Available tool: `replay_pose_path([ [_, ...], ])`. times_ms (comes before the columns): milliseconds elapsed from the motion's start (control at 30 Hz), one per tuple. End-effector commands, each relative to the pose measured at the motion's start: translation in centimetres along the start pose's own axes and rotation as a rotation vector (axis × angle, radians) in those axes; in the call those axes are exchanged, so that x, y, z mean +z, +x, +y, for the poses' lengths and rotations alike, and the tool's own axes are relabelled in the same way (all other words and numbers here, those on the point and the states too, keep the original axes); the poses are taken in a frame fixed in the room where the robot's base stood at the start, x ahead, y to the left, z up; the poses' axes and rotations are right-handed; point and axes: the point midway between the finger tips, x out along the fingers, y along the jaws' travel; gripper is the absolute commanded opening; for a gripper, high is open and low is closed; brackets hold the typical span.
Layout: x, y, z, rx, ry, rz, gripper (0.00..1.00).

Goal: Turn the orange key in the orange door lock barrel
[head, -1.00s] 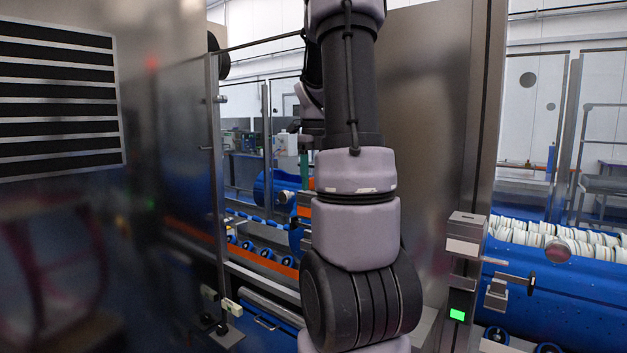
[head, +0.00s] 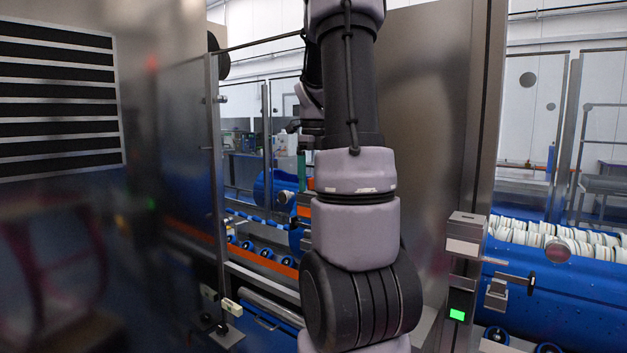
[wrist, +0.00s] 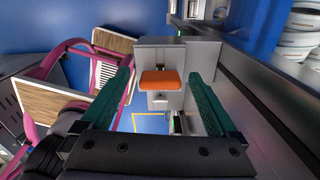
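In the wrist view an orange key (wrist: 160,82) with a broad, flat bow stands out against a grey lock housing (wrist: 160,52). The barrel itself is mostly hidden by the bow, so I cannot tell how deep the key sits. My gripper (wrist: 160,75) is open, with one green finger on each side of the bow and narrow gaps between. I see no contact with the key. In the head view my arm covers the middle, and only a green finger (head: 301,170) shows to its left. I cannot make out the key there.
In the wrist view a pink-framed chair (wrist: 50,95) stands left, and a metal rail (wrist: 250,85) runs close on the right. In the head view a post with a grey latch unit (head: 465,235) and green light (head: 457,314) stands right, beside a blue conveyor (head: 575,280).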

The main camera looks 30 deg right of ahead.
Motion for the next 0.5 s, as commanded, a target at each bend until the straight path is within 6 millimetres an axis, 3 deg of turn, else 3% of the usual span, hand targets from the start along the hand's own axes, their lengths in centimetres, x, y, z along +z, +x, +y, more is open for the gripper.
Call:
replay_pose_path([
  [267,0.1,-1.1,0.0,-0.002,-0.001,-0.002,0.95],
  [500,0.1,-5.8,-0.1,-0.003,0.0,-0.004,0.95],
])
